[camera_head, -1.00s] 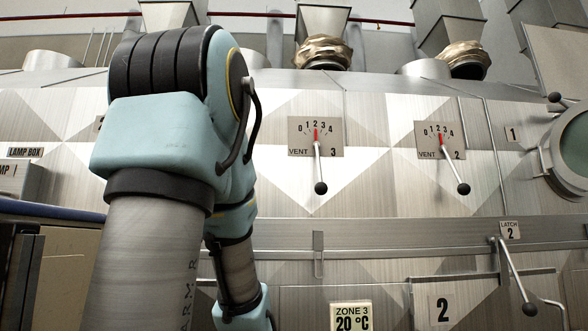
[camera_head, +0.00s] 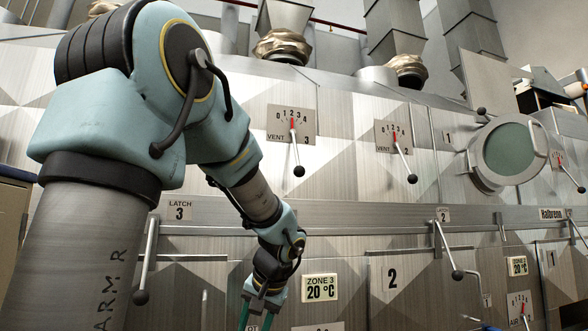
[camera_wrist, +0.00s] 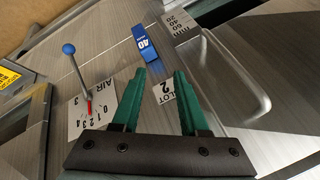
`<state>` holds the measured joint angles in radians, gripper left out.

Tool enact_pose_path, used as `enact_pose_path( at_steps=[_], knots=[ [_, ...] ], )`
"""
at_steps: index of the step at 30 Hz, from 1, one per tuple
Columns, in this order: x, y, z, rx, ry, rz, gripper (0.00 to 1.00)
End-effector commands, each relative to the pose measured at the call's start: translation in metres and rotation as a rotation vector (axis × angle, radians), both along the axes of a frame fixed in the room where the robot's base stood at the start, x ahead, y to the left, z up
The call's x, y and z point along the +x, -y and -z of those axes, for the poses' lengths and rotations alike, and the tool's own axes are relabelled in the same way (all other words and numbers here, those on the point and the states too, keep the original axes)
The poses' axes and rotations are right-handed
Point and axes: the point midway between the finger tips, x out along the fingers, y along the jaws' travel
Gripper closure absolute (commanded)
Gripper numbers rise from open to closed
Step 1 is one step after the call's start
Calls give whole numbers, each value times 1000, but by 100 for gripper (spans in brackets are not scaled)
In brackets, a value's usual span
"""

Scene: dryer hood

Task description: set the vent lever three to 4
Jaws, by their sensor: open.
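The vent 3 plate (camera_head: 278,123) is on the hood's slanted metal front in the head view, with a scale from 0 to 4. Its red pointer stands near 2. The vent three lever (camera_head: 296,153) hangs down from the plate, leaning slightly right, with a black ball at its end. My gripper (camera_head: 248,316) is low in the head view, well below and left of the lever, its green fingers cut off by the bottom edge. In the wrist view my gripper (camera_wrist: 158,80) is open, with nothing between the fingers. The vent lever is not in the wrist view.
The vent 2 plate (camera_head: 393,136) with a similar lever is to the right. Latch 2's lever (camera_head: 447,250) and latch 3's lever (camera_head: 146,262) stick out lower down. The wrist view shows an air 3 lever (camera_wrist: 76,72) with a blue knob and a blue 40 tag (camera_wrist: 144,43).

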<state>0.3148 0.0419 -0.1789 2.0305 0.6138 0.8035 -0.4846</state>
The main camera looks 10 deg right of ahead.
Motion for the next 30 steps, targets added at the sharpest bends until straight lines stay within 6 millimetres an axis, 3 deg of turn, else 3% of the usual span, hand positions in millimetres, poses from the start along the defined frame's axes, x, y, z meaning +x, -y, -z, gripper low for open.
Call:
enact_pose_path(
  at_steps=[5,8,9,12,15,18,23,30],
  knots=[
    [30,47,-71,49,211,16,56],
    [40,83,-137,51,403,-3,56],
    [40,98,-171,39,497,-20,56],
    [27,128,-258,-28,740,-85,56],
    [5,140,-326,-117,925,-160,56],
    [-15,142,-371,-197,1048,-223,56],
    [-29,139,-403,-260,1133,-272,56],
    [-1,129,-407,-257,1137,-278,56]
  ],
)
